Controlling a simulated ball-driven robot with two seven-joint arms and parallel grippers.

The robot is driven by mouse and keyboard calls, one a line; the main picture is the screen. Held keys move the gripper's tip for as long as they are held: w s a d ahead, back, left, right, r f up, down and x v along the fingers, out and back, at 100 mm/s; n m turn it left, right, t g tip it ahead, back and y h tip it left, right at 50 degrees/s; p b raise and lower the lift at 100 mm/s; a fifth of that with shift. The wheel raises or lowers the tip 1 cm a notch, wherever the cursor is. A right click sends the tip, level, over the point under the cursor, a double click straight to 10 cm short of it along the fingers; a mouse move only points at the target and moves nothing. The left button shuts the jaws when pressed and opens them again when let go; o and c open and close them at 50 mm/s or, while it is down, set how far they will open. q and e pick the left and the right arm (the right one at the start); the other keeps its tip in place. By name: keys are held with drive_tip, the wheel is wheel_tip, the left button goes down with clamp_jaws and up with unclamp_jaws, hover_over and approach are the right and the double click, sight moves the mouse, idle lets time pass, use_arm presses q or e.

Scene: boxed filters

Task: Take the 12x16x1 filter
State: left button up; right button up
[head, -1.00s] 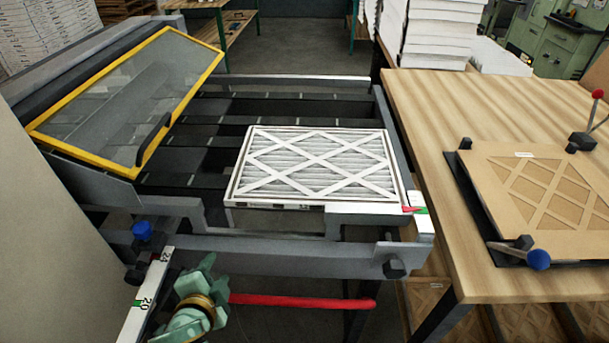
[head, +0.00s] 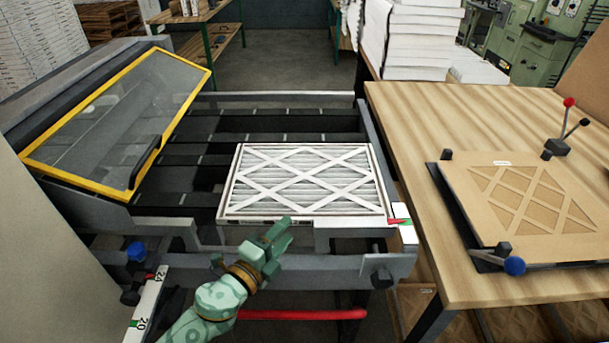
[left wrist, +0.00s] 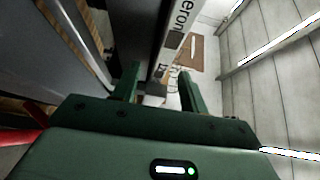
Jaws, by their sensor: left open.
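A white-framed filter (head: 305,182) with a crossed lattice over grey pleats lies flat on the dark slatted bed of the machine. Its size marking is not readable. My left gripper (head: 278,235) is just in front of the filter's near edge, apart from it as far as I can tell. In the left wrist view my left gripper (left wrist: 158,85) has its two fingers spread with nothing held between them. A pale edge with dark lettering (left wrist: 179,32) shows beyond the fingers, partly cut off. My right gripper is not in view.
A yellow-framed clear guard (head: 120,115) stands tilted at the left. A red bar (head: 300,314) runs below the machine's front rail (head: 345,268). A wooden table (head: 420,125) with a brown lattice board (head: 530,200) stands at the right. White stacks (head: 425,35) stand behind.

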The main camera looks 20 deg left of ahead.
sight(298, 212)
use_arm(q)
drive_tip(key=x, duration=0.6)
drive_tip(key=shift+w+a+r, duration=0.1)
drive_tip(key=shift+w, duration=0.2)
clamp_jaws()
